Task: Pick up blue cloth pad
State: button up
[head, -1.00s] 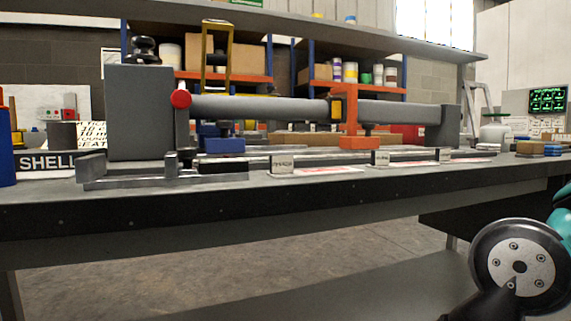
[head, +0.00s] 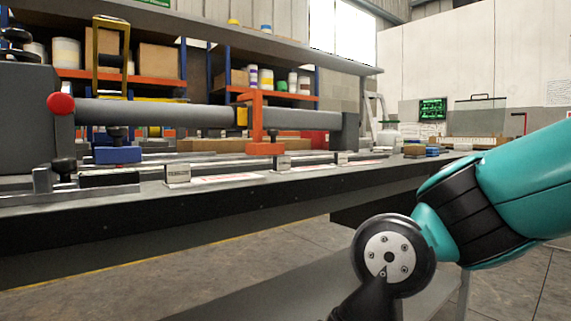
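Small blue pieces (head: 433,151) lie low at the far right end of the long grey workbench (head: 300,184). They are too small to tell whether one is the blue cloth pad. A larger blue block (head: 118,155) sits on the bench at left, under the grey tube; it looks like a hard fixture part. My teal and black arm shows at the lower right, in front of the bench. My gripper is out of view.
A grey tube (head: 165,113) on a rail fixture runs along the bench, with an orange clamp (head: 263,125) around it. Brown blocks (head: 414,150) lie beside the blue pieces. Shelves (head: 120,76) stand behind. Open floor (head: 528,275) shows at right.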

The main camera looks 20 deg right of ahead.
aim_at(429, 152)
jog(key=z, duration=1.2)
